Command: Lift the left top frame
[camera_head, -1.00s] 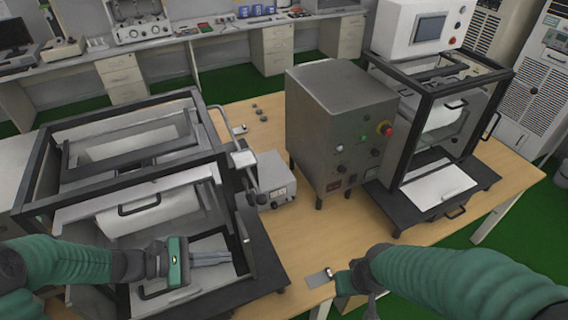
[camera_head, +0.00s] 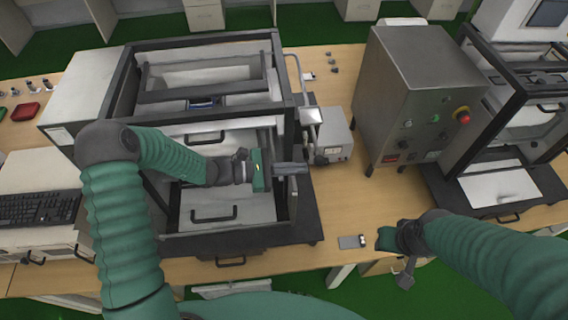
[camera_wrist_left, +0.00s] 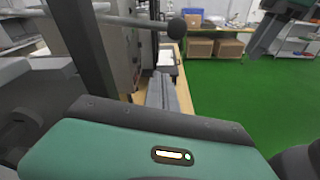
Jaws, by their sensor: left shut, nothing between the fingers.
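The left machine has a black top frame (camera_head: 200,42) around a pale inner box with a dark crossbar. Below it is a light front panel with a black handle (camera_head: 205,137), and a lower tray with another handle (camera_head: 214,214). My left gripper (camera_head: 300,168) is shut and empty, in front of the machine at its right front post. In the left wrist view its grey fingers (camera_wrist_left: 168,95) point away beside a dark post, with a round dark knob above. My right gripper (camera_head: 405,278) is low over the front table edge; its fingers are too small to judge.
A grey control box (camera_head: 415,90) with a red button stands right of centre. A second framed machine (camera_head: 495,185) is at the right. A small white device (camera_head: 335,135) sits beside the left machine. A keyboard (camera_head: 38,208) is at the left. Bare wooden table (camera_head: 340,205) lies between the machines.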

